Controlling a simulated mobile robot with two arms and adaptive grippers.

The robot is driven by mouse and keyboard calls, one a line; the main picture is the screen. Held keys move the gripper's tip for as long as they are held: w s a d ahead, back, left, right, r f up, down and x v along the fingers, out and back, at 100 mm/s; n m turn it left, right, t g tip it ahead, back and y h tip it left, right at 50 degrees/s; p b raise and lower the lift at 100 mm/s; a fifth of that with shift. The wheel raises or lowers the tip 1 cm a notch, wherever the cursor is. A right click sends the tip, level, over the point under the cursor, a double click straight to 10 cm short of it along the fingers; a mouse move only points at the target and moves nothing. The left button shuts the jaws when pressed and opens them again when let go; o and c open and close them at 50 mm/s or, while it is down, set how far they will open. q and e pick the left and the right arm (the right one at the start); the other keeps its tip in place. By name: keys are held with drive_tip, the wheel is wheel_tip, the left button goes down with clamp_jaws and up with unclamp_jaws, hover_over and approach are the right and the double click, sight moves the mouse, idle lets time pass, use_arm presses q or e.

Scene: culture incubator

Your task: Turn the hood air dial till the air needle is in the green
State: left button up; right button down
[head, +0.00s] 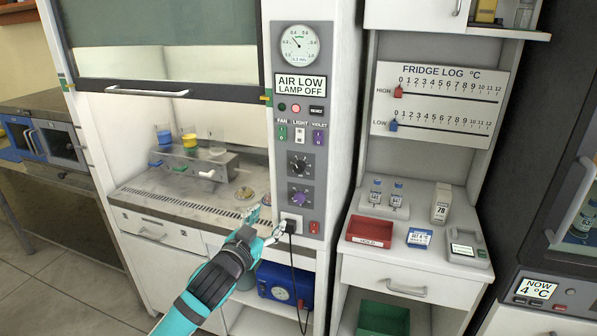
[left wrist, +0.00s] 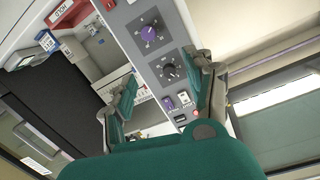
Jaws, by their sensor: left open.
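The round air gauge (head: 299,45) is at the top of the hood's grey control panel. Its needle points to the upper left; a small green mark is near the top of the scale. The sign below reads AIR LOW, LAMP OFF. A black dial (head: 299,163) is above a purple dial (head: 299,198); their lettering is too small to read. In the left wrist view the black dial (left wrist: 171,71) and purple dial (left wrist: 150,33) lie beyond the fingers. My left gripper (head: 266,224) is open and empty, below and left of the dials, apparently apart from both.
The hood sash (head: 133,92) is partly raised over a worktop with a rack. A socket (head: 291,222) with a black cable is close to my left gripper. A red switch (head: 314,227) is beside it. A bench with a red tray (head: 369,229) stands right.

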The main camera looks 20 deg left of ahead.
use_arm(q)
wheel_tip(320, 180, up, 4)
drive_tip(key=t+p, duration=0.1)
drive_tip(key=p, duration=0.3)
approach(298, 168)
drive_tip(key=w, duration=0.7)
drive_tip(key=shift+w+d, duration=0.15)
drive_tip(key=shift+d, duration=0.1)
drive_tip(key=shift+w+d, duration=0.1)
drive_tip(key=shift+w, duration=0.55)
drive_tip(key=shift+w+f, duration=0.1)
drive_tip(key=shift+w, duration=0.1)
use_arm(e)
drive_tip(key=r, duration=0.3)
drive_tip(key=shift+w+a+r, duration=0.1)
drive_tip(key=shift+a+r, duration=0.3)
use_arm(q)
drive_tip(key=shift+c, duration=0.2)
use_arm(e)
drive_tip(key=shift+a, duration=0.2)
use_arm(q)
drive_tip(key=shift+c, duration=1.2)
clamp_jaws()
